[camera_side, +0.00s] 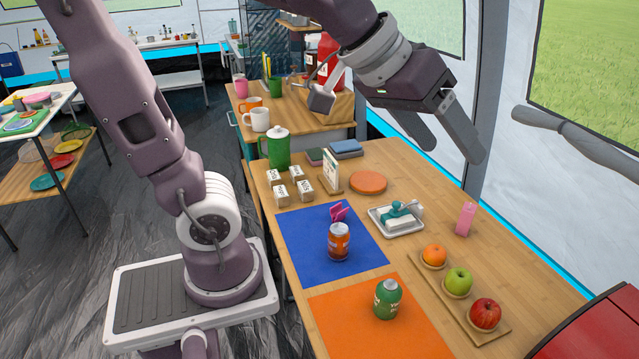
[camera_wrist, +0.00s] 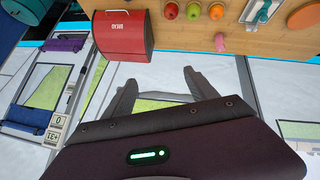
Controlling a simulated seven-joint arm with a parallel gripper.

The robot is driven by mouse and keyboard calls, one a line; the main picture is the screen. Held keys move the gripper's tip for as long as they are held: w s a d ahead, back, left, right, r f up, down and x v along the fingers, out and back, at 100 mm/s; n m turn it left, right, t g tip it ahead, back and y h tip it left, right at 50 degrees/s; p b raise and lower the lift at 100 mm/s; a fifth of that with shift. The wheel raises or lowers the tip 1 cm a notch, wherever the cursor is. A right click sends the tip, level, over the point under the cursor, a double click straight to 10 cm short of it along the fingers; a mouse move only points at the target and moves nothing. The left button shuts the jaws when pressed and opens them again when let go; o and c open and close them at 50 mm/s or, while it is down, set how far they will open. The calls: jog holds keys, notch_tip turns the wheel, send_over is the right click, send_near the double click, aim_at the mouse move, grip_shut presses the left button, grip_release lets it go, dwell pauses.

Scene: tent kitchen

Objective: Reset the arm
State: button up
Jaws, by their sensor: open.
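My gripper (camera_side: 436,138) is raised in the air above the far right side of the wooden table (camera_side: 420,170), near the tent wall. It is open, with its two fingers apart and nothing between them. In the wrist view my gripper (camera_wrist: 161,88) points past the table edge toward the tent wall and window. It touches none of the table's objects.
An orange (camera_side: 434,256), green apple (camera_side: 458,281) and red apple (camera_side: 485,314) sit at right. A red bread box (camera_wrist: 121,35) stands at the table end.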

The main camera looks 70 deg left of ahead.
jog(key=s+a+f+m+g+y, duration=0.1)
jog(key=s+a+f, duration=0.1)
jog(key=s, duration=0.5)
jog(key=s+a+f+m+g+y, duration=0.1)
jog(key=s+f, duration=0.3)
jog(key=s, duration=0.4)
jog(key=shift+s+a+g, duration=0.3)
jog(key=shift+a, duration=0.1)
